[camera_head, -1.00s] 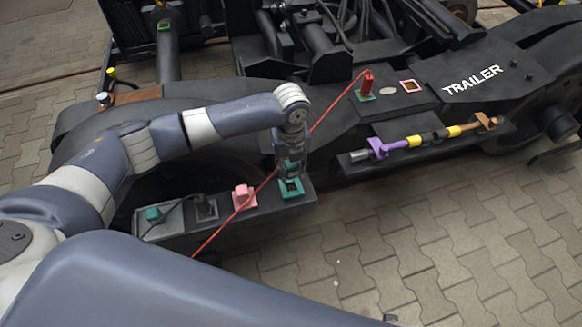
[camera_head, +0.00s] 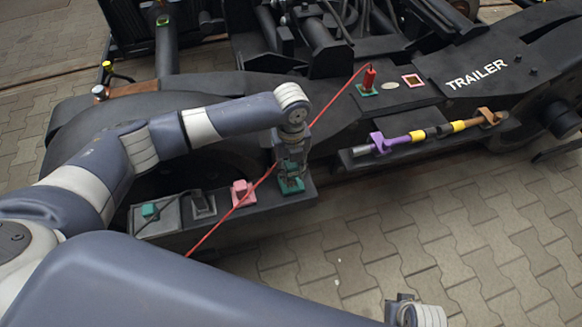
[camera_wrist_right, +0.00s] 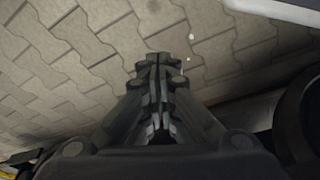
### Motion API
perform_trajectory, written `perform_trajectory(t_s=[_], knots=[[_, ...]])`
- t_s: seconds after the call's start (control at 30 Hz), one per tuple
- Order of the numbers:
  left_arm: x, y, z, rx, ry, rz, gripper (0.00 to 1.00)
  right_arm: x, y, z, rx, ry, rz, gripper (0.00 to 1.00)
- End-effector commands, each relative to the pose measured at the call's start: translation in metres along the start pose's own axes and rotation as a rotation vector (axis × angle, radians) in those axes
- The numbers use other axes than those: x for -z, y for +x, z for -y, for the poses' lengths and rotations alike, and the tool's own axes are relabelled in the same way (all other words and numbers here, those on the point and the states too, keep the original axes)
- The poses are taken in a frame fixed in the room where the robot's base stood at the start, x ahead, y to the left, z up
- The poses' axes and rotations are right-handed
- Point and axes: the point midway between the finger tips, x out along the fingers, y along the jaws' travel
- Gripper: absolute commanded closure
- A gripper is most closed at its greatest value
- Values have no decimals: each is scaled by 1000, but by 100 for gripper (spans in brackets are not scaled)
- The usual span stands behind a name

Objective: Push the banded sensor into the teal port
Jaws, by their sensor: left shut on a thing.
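The teal port (camera_head: 291,188) sits at the right end of the dark shelf beside the bogie. My left gripper (camera_head: 291,168) points straight down onto it and covers most of its opening. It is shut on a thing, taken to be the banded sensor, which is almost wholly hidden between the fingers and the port. I cannot tell how deep it sits or see its bands. My right gripper (camera_wrist_right: 160,70) shows in the right wrist view, shut with its fingers together and nothing visible between them, above the paving.
A pink block (camera_head: 243,192), a grey socket (camera_head: 203,204) and a teal block (camera_head: 149,211) share the shelf. A red cable (camera_head: 321,117) runs past my left gripper from a red plug (camera_head: 369,76). A yellow-banded rod (camera_head: 437,131) lies in clamps on the right.

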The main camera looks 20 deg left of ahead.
Motion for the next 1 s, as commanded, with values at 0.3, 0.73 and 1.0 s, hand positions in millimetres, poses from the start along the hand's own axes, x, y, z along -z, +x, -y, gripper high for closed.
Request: perform_trajectory(t_s=[0.3, 0.73, 1.0], knots=[[0, 10, 0, 0, 0, 0, 93, 12, -29, -2, -3, 3, -18, 100], [0, 21, 0, 0, 0, 0, 93, 22, -71, -4, -7, 6, -41, 100], [0, 27, 0, 0, 0, 1, 93, 24, -98, -5, -9, 8, -54, 100]])
